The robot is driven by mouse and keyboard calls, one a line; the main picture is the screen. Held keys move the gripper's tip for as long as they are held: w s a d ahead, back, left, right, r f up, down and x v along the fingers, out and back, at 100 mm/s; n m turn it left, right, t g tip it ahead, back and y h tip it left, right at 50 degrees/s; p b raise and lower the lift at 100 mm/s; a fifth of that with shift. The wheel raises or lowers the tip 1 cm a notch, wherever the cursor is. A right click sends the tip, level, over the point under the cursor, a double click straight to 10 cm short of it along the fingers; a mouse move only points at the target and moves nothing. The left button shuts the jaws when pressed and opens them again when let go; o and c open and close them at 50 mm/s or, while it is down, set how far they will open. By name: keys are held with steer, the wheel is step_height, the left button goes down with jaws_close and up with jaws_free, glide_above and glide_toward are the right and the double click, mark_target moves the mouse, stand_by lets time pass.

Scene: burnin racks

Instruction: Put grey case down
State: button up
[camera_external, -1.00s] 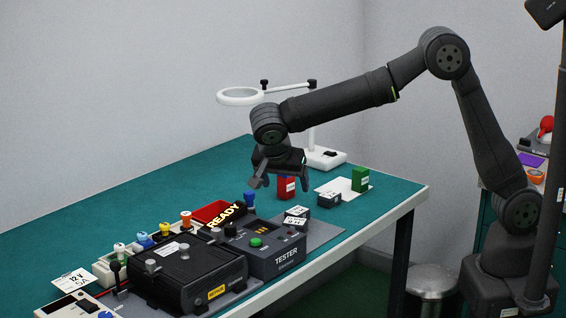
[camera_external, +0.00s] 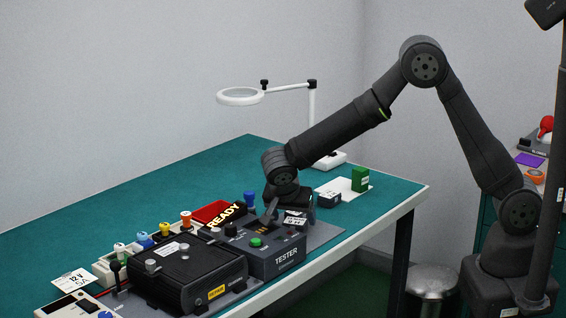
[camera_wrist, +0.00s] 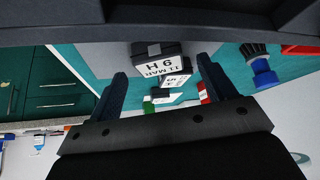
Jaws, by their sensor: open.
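My gripper (camera_external: 289,215) is open and low, at the rear edge of the tester (camera_external: 285,258). A dark grey case with a white label (camera_external: 295,221) sits there, partly covered by my fingers. In the wrist view, the grey case marked "11 MAR H 6" (camera_wrist: 156,62) shows between my two spread fingertips; I cannot tell whether they touch it. A second labelled case (camera_wrist: 176,79) is just beyond it. Another dark grey case (camera_external: 328,200) stands apart near the white sheet (camera_external: 345,187).
A green block (camera_external: 360,178) stands on the sheet. A red block (camera_wrist: 204,94) shows in the wrist view. A blue-topped piece (camera_external: 250,199), a red tray (camera_external: 208,211) and the black READY sign (camera_external: 225,215) are left of my gripper. The rear left tabletop (camera_external: 190,180) is clear.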

steer(key=shift+x, duration=0.95)
steer(key=c, duration=1.2)
steer(key=shift+r, duration=0.1)
